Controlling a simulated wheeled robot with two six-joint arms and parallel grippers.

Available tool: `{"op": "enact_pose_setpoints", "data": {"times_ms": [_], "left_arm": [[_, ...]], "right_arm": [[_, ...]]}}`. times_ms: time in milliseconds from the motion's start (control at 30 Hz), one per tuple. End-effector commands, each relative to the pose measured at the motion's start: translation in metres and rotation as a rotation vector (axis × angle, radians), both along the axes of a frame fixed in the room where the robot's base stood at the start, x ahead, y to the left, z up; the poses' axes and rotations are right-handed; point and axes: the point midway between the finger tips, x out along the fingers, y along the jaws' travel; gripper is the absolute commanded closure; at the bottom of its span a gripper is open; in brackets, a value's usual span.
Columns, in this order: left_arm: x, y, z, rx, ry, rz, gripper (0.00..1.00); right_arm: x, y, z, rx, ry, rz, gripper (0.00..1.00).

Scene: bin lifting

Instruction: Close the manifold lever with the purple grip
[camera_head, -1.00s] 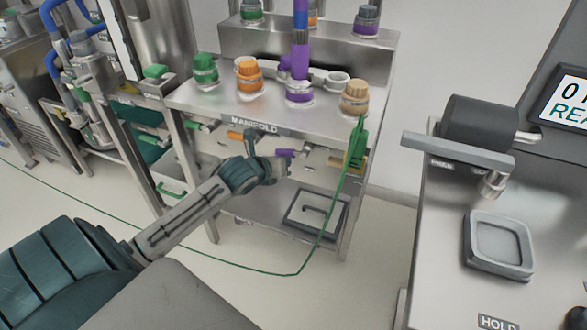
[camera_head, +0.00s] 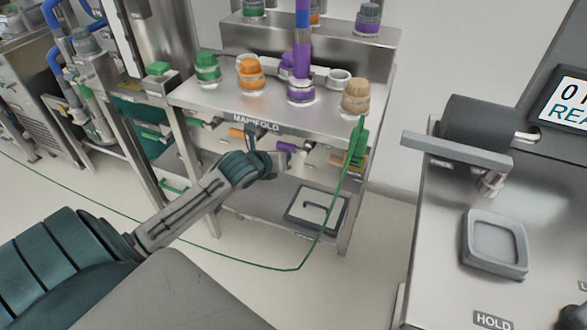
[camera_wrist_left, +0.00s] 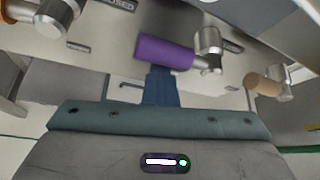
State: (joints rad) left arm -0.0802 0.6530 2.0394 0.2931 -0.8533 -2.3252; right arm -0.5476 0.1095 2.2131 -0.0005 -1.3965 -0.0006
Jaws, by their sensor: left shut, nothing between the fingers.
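The lever with the purple grip (camera_head: 287,147) is on the front of the manifold (camera_head: 257,125), below its label. In the left wrist view the purple grip (camera_wrist_left: 165,52) lies roughly sideways, slightly tilted, with its metal valve body (camera_wrist_left: 208,45) at its right end. My left gripper (camera_head: 272,160) is shut and empty, just left of and below the purple grip in the head view. In the left wrist view the blue fingers (camera_wrist_left: 158,86) point up at the grip's lower side. I cannot tell whether they touch it. My right gripper is not in view.
An orange-grip lever (camera_head: 236,133) sits left of the purple one, and a tan-grip lever (camera_wrist_left: 262,84) sits right. A green clip with a cable (camera_head: 357,142) hangs at the manifold's right. Capped bottles stand on top. A steel bench (camera_head: 450,260) is at right.

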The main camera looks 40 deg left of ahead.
Motion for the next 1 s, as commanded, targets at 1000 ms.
{"op": "enact_pose_setpoints", "data": {"times_ms": [1000], "left_arm": [[-0.084, 0.0, 0.007, 0.003, 0.003, 0.014, 1.0]], "right_arm": [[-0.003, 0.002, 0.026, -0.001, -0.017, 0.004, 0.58]]}}
